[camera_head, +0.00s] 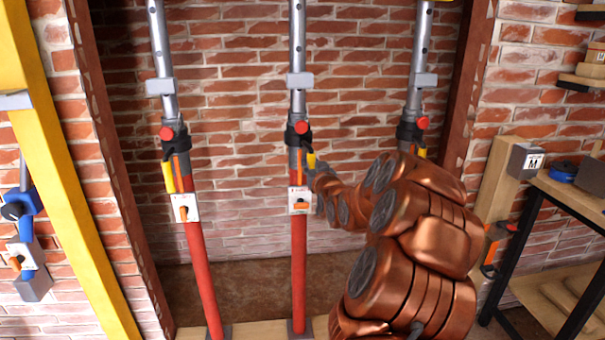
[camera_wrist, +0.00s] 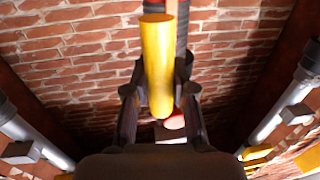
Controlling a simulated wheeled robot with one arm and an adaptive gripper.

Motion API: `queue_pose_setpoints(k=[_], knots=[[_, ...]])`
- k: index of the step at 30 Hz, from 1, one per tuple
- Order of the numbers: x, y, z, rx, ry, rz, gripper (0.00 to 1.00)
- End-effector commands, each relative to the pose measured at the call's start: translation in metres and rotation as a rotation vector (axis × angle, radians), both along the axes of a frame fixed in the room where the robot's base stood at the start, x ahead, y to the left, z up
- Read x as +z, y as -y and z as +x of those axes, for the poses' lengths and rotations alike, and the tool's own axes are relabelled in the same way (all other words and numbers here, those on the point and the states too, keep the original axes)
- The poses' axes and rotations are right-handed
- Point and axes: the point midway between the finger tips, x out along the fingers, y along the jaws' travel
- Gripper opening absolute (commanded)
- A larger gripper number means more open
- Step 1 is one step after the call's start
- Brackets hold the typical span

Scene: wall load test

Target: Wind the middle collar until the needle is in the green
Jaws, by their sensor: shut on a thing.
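The middle prop has a red lower tube (camera_head: 299,265), a grey upper tube and a dark collar (camera_head: 297,138) with a red knob (camera_head: 302,128). A yellow handle (camera_head: 311,161) sticks out at the collar. It also shows close up in the wrist view (camera_wrist: 158,62), upright between my fingers. My gripper (camera_head: 319,172) is shut on this handle; its two fingers also show in the wrist view (camera_wrist: 160,98). The white gauge plate (camera_head: 299,194) with an orange part sits just below the collar. Its needle position and green zone are too small to read.
A similar left prop has its own gauge (camera_head: 185,208) and yellow handle (camera_head: 168,177). My arm partly hides the right prop, whose red knob (camera_head: 422,122) shows. A bench with a blue spool (camera_head: 564,171) stands right. A yellow post (camera_head: 68,190) slants at left.

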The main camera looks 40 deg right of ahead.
Motion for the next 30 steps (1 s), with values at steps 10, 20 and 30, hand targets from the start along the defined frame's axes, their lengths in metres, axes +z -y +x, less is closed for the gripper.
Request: queue_pose_setpoints(k=[10, 20, 30], knots=[[0.0008, 0.0159, -0.0065, -0.004, 0.001, 0.000, 0.00], [0.0007, 0.0144, -0.0055, -0.002, 0.000, 0.001, 0.44], [0.0003, 0.0134, -0.0050, 0.000, 0.000, 0.000, 0.51]])
